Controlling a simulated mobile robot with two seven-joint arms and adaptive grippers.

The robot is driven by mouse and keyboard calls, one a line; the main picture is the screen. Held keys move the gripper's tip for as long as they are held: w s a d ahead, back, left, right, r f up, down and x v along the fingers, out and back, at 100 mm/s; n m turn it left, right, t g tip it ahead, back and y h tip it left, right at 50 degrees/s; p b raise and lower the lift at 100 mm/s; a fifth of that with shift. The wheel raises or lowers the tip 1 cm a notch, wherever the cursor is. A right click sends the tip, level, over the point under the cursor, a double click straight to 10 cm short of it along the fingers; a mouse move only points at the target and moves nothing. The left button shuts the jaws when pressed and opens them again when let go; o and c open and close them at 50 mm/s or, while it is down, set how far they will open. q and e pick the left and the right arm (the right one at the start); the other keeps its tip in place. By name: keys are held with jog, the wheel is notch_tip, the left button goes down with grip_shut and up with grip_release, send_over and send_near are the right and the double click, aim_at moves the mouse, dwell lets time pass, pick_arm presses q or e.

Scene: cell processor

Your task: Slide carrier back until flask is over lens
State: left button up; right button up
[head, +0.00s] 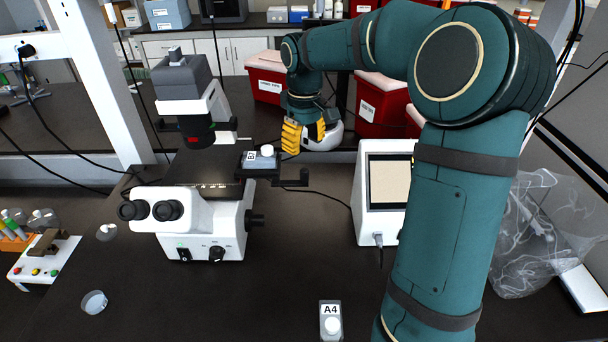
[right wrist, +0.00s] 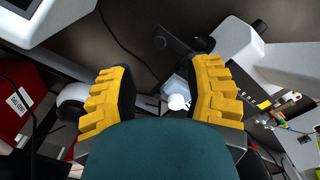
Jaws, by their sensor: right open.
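The white microscope (head: 205,220) stands at the left of the bench, with its dark condenser (head: 196,132) above the black stage (head: 205,172). The carrier (head: 262,172) sticks out at the stage's right side. A clear flask (head: 252,160) with a white cap lies in it, right of the condenser. The lens under the stage is hidden. My right gripper (head: 304,141) is open and empty, right of the carrier and apart from it. In the right wrist view, the flask (right wrist: 177,92) shows between the yellow fingers (right wrist: 160,92), farther off. My left gripper is out of view.
A white device with a screen (head: 388,185) stands right of the microscope, with a cable on the bench between them. Another flask, labelled A4 (head: 331,322), stands at the front. Red bins (head: 385,105) are behind my right gripper. A clear bag (head: 545,230) lies at the right.

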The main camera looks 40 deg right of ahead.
aim_at(304, 169)
notch_tip(304, 169, down, 10)
jog(key=shift+f+b, duration=0.2)
jog(key=shift+b, duration=0.2)
jog(key=shift+c, duration=0.4)
grip_shut()
